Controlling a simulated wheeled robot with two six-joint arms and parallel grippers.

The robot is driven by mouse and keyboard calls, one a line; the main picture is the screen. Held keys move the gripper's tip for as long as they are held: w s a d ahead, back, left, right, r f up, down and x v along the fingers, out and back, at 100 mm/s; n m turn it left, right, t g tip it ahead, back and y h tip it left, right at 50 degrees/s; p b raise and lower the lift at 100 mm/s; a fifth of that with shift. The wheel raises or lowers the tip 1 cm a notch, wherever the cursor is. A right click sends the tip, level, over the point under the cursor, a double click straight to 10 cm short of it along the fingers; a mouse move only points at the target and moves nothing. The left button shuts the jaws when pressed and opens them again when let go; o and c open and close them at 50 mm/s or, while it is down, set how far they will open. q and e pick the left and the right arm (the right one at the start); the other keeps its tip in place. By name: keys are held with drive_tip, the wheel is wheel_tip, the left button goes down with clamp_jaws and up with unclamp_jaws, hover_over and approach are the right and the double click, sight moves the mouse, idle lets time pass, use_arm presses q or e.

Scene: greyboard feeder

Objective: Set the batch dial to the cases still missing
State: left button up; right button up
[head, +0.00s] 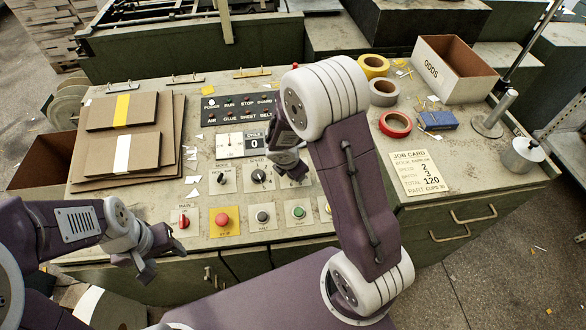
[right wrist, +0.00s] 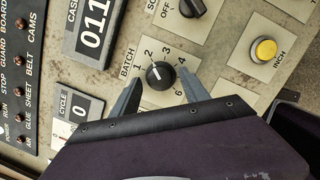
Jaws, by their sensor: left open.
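The batch dial (right wrist: 160,75) is a round black knob with a white mark, on a plate numbered from 1. Its mark points up-left, around 1 to 2; I cannot tell exactly. My right gripper (right wrist: 158,78) is open, with one finger on each side of the dial; contact is unclear. In the head view my right gripper (head: 290,160) hangs over the panel and hides the dial. The cases counter (right wrist: 94,28) reads 011 with its end cut off. The job card (head: 418,172) lists speed 2, batch 3, total 120. My left gripper (head: 146,266) is open and empty at the front left.
The cycle counter (head: 255,143) reads 0. A red main knob (head: 183,221), red button (head: 222,220) and green button (head: 298,212) line the panel's front. A yellow inch button (right wrist: 264,50) is near the dial. Board stacks (head: 125,150) lie left; tape rolls and an odds box (head: 455,68) right.

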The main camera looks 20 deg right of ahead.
drive_tip(key=p+v, duration=0.4)
drive_tip(key=v, duration=0.5)
wheel_tip(320, 180, up, 3)
drive_tip(key=s+d+m, duration=0.1)
drive_tip(key=d+m, duration=0.2)
drive_tip(key=s+a+f+m+g+y, duration=0.1)
drive_tip(key=s+a+m+g+y, duration=0.1)
drive_tip(key=s+m, duration=0.9)
drive_tip(key=a+m+y, duration=0.1)
drive_tip(key=m, duration=0.7)
drive_tip(key=shift+s+a, duration=0.35)
drive_tip(key=shift+a, duration=0.05)
drive_tip(key=shift+s, duration=0.1)
